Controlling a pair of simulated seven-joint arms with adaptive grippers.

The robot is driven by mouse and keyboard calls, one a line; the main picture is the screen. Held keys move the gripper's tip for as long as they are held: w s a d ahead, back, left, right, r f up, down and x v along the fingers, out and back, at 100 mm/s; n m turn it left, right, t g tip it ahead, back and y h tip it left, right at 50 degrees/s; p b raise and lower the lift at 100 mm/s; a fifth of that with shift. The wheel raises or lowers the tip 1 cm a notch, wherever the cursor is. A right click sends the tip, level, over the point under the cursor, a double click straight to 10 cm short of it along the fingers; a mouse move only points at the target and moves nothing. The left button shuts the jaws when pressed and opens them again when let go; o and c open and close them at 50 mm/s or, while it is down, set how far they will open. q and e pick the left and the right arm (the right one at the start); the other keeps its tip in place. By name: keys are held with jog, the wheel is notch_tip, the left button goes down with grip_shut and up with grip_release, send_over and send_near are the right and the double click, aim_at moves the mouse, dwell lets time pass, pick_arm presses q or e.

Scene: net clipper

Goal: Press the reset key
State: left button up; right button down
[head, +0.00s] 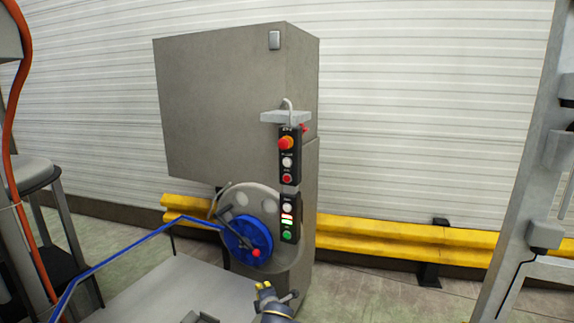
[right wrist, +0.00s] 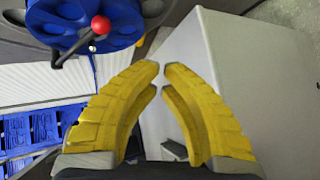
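The control panel (head: 289,190) is a tall black strip on the front right edge of the grey machine. From top to bottom it carries a red-orange mushroom knob (head: 286,143), an upper white key (head: 287,162), a red key (head: 287,178), a lower white key (head: 287,207), small lit labels and a green key (head: 287,235). The lettering is too small to read, so I cannot tell which is the reset key. My right gripper (head: 263,286) is below the panel, apart from it. In the right wrist view its yellow fingertips (right wrist: 161,67) nearly meet, with nothing between them.
A blue wheel (head: 247,240) with a red-knobbed crank (head: 256,253) stands left of the panel's lower end. A pale table (head: 180,285) lies in front. A yellow guard rail (head: 400,247) runs behind. The floor right of the machine is clear.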

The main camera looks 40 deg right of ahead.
aim_at(287, 163)
jog(key=d+r+n+t+h, duration=0.2)
jog(key=r+t, duration=0.1)
jog(key=r, duration=2)
jog(key=w+d+r+n+t+h, duration=0.1)
jog(key=r+t+h, duration=0.1)
jog(key=r, duration=2.1)
jog(key=shift+w+d+n+t, duration=0.25)
jog(key=shift+d+n+t, duration=0.15)
jog(key=shift+t, duration=0.1)
jog(key=w+d, duration=0.4)
jog(key=d, duration=0.3)
jog(key=shift+w+d, duration=0.2)
jog(key=c, duration=2.1)
grip_release()
grip_shut()
